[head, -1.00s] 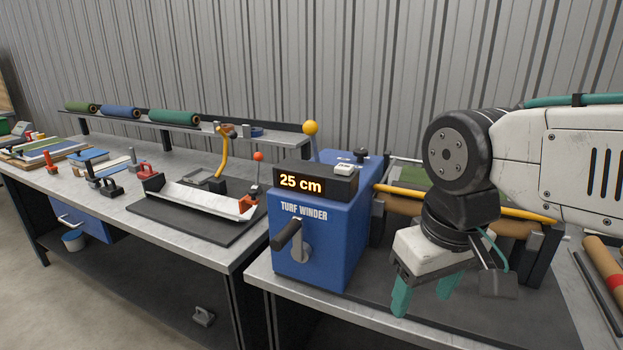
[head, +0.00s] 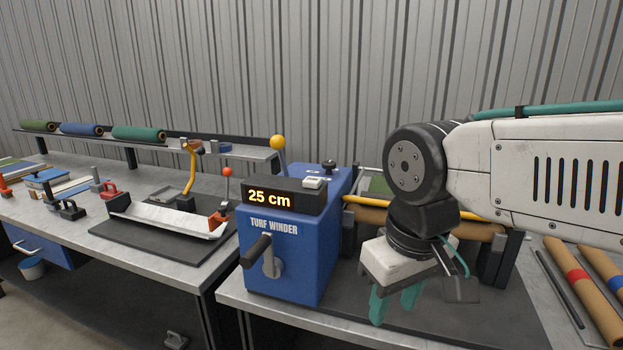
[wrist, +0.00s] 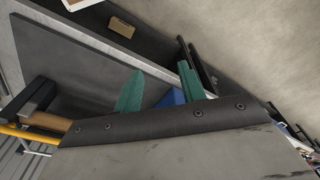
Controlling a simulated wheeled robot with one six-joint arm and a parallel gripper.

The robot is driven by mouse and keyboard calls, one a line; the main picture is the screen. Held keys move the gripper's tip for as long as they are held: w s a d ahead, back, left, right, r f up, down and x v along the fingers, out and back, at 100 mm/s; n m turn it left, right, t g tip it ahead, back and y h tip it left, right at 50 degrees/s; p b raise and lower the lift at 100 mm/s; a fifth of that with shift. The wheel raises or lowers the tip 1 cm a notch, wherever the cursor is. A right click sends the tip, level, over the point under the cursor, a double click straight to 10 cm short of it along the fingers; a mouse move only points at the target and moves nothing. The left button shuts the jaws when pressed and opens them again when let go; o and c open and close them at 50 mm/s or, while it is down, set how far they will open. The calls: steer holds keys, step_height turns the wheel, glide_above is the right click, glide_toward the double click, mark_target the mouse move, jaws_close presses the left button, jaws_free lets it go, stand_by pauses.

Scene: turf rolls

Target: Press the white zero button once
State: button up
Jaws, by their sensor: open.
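The white zero button (head: 314,182) sits on top of the dark display box (head: 286,197) of the blue turf winder (head: 290,262), at its right end. The display reads 25 cm. My gripper (head: 394,307) hangs to the right of the winder and lower than the button, fingers pointing down, apart from both. Its two teal fingers are spread with nothing visible between them. In the wrist view the fingers (wrist: 158,88) also show apart, above the dark mat; a bit of blue shows behind them. The button is not seen in the wrist view.
A yellow-knobbed lever (head: 278,143) rises behind the display, and a black crank handle (head: 257,250) juts from the winder's front. A brown roll (head: 480,230) and yellow bar lie behind my gripper. Cardboard tubes (head: 585,290) lie at the right. A cutting trough (head: 168,218) stands left.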

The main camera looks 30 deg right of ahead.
jaws_close()
stand_by(1.4)
